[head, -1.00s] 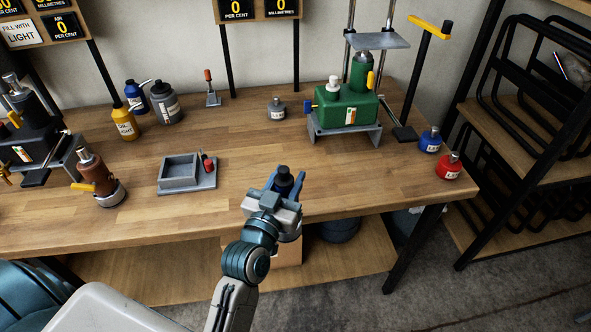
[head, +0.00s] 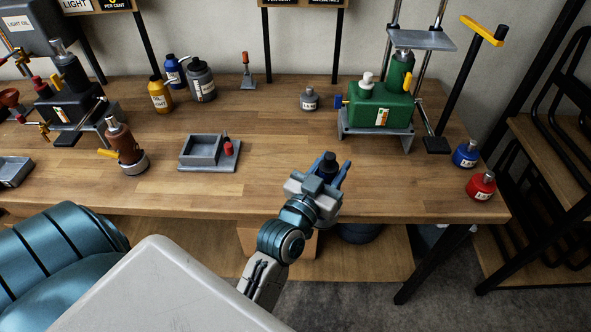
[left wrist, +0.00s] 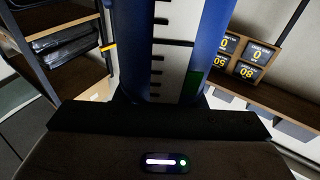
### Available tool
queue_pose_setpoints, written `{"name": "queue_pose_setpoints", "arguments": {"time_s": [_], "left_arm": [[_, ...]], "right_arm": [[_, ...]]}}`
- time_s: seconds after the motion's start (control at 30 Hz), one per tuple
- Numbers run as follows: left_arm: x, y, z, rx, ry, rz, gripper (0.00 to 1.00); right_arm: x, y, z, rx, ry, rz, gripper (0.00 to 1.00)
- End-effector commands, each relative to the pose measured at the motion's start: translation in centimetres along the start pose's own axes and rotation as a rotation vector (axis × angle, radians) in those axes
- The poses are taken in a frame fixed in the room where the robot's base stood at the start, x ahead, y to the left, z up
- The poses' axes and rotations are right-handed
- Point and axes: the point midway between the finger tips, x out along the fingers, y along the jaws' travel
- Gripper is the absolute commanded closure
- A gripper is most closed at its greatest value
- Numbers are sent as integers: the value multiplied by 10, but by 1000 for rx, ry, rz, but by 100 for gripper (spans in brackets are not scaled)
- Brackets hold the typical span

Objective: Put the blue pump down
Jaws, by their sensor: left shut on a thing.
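My left gripper (head: 326,174) is shut on the blue pump, above the front edge of the wooden bench. In the head view the pump shows mostly as a dark cap (head: 328,162) between the fingers; the rest of it is hidden by the gripper. In the left wrist view the pump's blue body (left wrist: 213,45) fills the middle, with a white graduated scale and a green bar. I cannot tell whether its base touches the bench (head: 270,180). My right gripper is not in view.
A grey tray (head: 185,165) with a red-topped piece lies left of the gripper. A green machine (head: 385,110) stands behind to the right, near blue (head: 466,154) and red (head: 481,187) bottles. A brown pump (head: 124,145) stands left. The bench around the gripper is clear.

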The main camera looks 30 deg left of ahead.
Motion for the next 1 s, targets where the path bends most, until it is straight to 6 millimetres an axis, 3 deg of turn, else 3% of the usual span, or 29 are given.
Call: {"name": "queue_pose_setpoints", "arguments": {"time_s": [0.53,1.0], "left_arm": [[-6,-20,-1,11,11,-49,100],[-16,-56,-6,31,12,-176,100]], "right_arm": [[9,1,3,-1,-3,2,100],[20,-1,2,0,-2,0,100]]}}
